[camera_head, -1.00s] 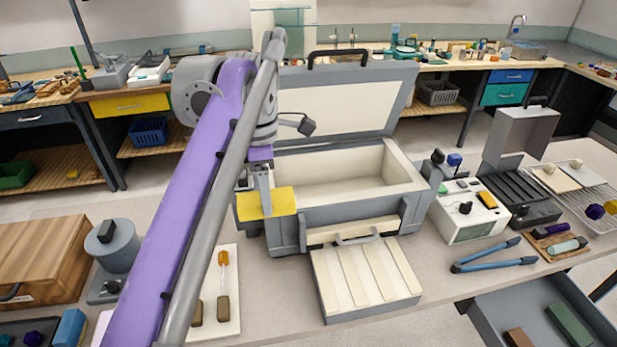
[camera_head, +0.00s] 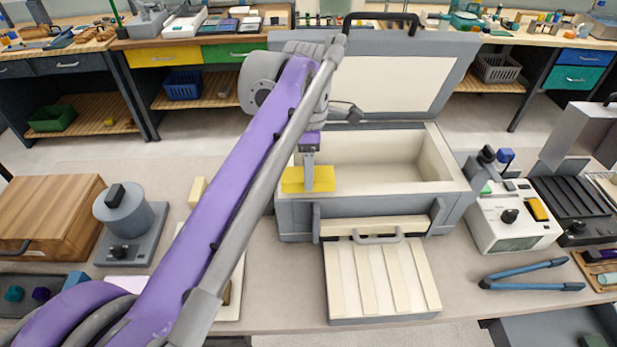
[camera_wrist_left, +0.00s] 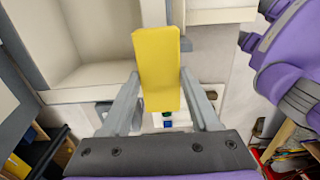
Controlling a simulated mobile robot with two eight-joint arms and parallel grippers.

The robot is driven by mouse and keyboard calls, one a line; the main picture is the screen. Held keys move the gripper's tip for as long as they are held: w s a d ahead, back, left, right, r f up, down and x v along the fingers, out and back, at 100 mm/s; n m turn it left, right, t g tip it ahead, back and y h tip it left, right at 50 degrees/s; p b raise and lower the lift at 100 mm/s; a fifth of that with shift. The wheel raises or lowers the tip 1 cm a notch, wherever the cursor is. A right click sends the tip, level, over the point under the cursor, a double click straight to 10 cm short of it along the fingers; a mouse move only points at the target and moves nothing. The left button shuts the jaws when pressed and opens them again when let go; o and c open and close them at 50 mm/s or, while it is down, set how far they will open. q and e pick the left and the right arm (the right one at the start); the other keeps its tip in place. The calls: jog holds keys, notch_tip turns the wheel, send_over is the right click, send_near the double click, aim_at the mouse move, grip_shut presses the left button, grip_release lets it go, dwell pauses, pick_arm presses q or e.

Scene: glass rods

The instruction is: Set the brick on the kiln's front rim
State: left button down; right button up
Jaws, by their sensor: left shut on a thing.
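The yellow brick (camera_head: 293,181) is held in my left gripper (camera_head: 309,183), whose two fingers are shut on it. In the left wrist view the brick (camera_wrist_left: 157,60) sits between the fingertips (camera_wrist_left: 158,88). The grey kiln (camera_head: 375,211) has a cream lining and its lid stands open. In the head view the brick overlaps the left end of the kiln's front rim (camera_head: 400,194). I cannot tell whether it touches the rim or hovers just above it. My right gripper is not in view.
The raised lid (camera_head: 400,80) stands behind the kiln chamber. A slatted cream panel (camera_head: 380,285) lies in front. A white control box (camera_head: 512,222) and blue tongs (camera_head: 530,275) are to the right. A grey round device (camera_head: 130,215) and wooden box (camera_head: 45,220) are left.

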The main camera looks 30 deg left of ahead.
pick_arm(q)
jog(key=shift+f, duration=1.25)
jog(key=shift+f, duration=0.2)
jog(key=shift+c, duration=0.6)
grip_release()
notch_tip(320, 180, up, 12)
jog(key=p, duration=0.1)
jog(key=shift+r, duration=0.25)
